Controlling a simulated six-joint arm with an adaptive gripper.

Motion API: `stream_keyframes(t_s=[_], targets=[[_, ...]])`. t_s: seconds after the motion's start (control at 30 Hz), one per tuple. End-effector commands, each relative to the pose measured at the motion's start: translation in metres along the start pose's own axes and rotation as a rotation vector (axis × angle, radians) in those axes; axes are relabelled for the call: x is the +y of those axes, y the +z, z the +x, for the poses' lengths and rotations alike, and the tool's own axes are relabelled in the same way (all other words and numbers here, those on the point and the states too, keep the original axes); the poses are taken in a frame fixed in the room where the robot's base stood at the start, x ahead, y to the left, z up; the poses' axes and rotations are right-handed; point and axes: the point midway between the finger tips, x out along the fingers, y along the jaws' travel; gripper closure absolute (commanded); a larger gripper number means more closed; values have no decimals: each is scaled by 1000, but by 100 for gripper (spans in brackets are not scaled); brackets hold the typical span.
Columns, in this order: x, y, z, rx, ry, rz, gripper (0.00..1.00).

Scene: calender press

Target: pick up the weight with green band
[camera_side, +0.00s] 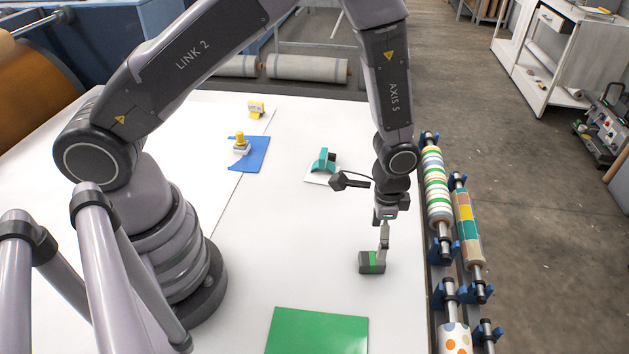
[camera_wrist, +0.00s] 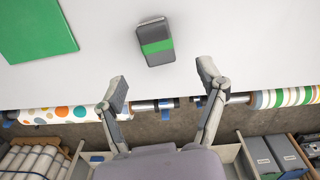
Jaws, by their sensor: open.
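The weight with green band (camera_side: 372,262) is a small dark grey block with a green stripe. It lies on the white table, toward the right edge in the side view. In the wrist view the weight (camera_wrist: 155,43) sits ahead of the fingertips, between their lines and apart from them. My gripper (camera_side: 383,240) is open and empty, pointing down close by the weight in the side view. In the wrist view my gripper (camera_wrist: 160,82) shows both fingers spread wide, with nothing between them. Whether a finger touches the weight cannot be told from the side view.
A green sheet (camera_side: 318,331) lies at the front of the table. A teal object (camera_side: 323,160) on a white pad and a yellow-topped item (camera_side: 240,142) by a blue mat (camera_side: 256,158) stand farther back. Patterned rolls (camera_side: 436,185) line the right edge. Table around the weight is clear.

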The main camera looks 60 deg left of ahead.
Motion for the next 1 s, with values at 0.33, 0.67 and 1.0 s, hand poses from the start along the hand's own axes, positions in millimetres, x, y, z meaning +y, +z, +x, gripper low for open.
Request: stream_keyframes(t_s=[0.33, 0.67, 1.0], targets=[[2, 3, 36, -3, 0, -1, 28], [3, 4, 70, 1, 0, -1, 28], [3, 4, 70, 1, 0, -1, 49]])
